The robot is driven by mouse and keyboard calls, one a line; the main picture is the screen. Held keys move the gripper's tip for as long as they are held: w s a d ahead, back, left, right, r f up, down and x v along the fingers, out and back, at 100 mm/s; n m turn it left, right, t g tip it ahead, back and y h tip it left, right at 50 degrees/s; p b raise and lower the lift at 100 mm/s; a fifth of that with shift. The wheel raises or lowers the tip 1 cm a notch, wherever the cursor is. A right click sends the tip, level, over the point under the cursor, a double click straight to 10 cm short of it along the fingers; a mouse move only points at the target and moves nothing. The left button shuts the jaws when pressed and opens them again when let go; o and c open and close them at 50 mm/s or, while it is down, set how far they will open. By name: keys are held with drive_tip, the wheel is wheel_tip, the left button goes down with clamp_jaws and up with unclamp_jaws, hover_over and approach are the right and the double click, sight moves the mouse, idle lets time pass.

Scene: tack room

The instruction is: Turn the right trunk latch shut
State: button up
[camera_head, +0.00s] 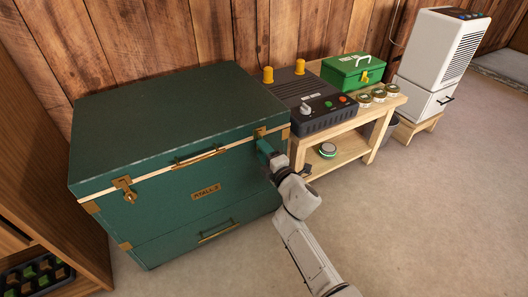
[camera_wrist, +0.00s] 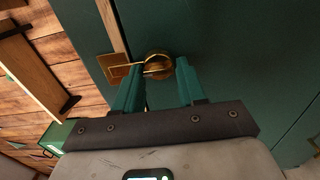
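The dark green trunk (camera_head: 205,190) with brass corners stands at left in the head view, its lid down. Its right latch (camera_head: 260,132) is a brass piece near the right front corner, partly behind my gripper (camera_head: 266,152). In the wrist view the latch's round brass knob (camera_wrist: 158,65) and thin bar are in front of a brass plate (camera_wrist: 117,68) at the lid seam. My gripper (camera_wrist: 160,72) has its two teal fingers apart, one on each side of the knob; I cannot tell whether they touch it. The left latch (camera_head: 125,189) is at the trunk's left front.
A wooden bench (camera_head: 345,140) right of the trunk holds a black control box (camera_head: 315,108), a green case (camera_head: 352,72) and several small tins. A white appliance (camera_head: 440,50) stands farther right. A wooden cabinet (camera_head: 45,150) is at far left. The floor in front is clear.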

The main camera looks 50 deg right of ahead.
drive_tip(key=o, duration=0.4)
drive_tip(key=shift+c, duration=0.2)
drive_tip(key=shift+s, duration=0.15)
drive_tip(key=p+v, duration=0.1)
drive_tip(key=v, duration=0.9)
drive_tip(key=shift+s, duration=0.25)
drive_tip(key=shift+a, duration=0.1)
